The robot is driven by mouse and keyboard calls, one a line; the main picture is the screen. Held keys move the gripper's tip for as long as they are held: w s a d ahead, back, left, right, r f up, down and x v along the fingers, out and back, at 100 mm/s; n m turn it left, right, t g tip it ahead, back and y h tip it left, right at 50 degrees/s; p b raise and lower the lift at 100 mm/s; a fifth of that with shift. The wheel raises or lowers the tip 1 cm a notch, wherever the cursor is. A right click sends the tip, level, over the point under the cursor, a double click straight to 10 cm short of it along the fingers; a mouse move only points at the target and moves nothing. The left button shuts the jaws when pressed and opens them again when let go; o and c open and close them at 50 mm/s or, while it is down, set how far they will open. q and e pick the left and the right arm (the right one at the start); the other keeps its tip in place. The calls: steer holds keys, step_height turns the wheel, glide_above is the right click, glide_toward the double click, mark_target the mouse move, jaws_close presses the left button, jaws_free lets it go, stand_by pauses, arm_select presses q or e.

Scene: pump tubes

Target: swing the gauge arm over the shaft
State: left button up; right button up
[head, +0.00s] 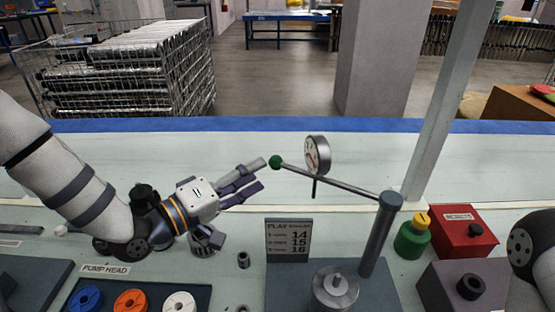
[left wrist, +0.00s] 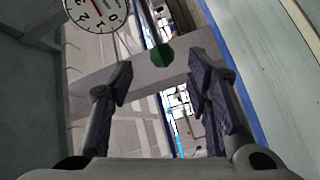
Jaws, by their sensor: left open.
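The gauge arm (head: 345,185) is a thin grey rod reaching left from the top of a grey post (head: 380,235). Its free end carries a green knob (head: 276,162), and a round white dial gauge (head: 317,155) sits near it. The short shaft (head: 337,280) stands in a grey round part on the base plate, below the rod. My left gripper (head: 262,176) is open and empty, its fingertips just left of the knob. In the left wrist view the knob (left wrist: 162,56) shows between and just beyond the fingertips; contact is not visible. My right gripper is out of view.
A sign (head: 288,240) stands on the plate's left. A tray of coloured rings (head: 130,302) is at lower left. A green and yellow part (head: 412,238) and a red rejects box (head: 460,230) stand right of the post. The bench behind the rod is clear.

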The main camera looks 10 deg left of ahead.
mark_target(276, 163)
arm_select(q)
steer(key=x, duration=0.7)
steer(key=shift+a, duration=0.1)
jaws_close()
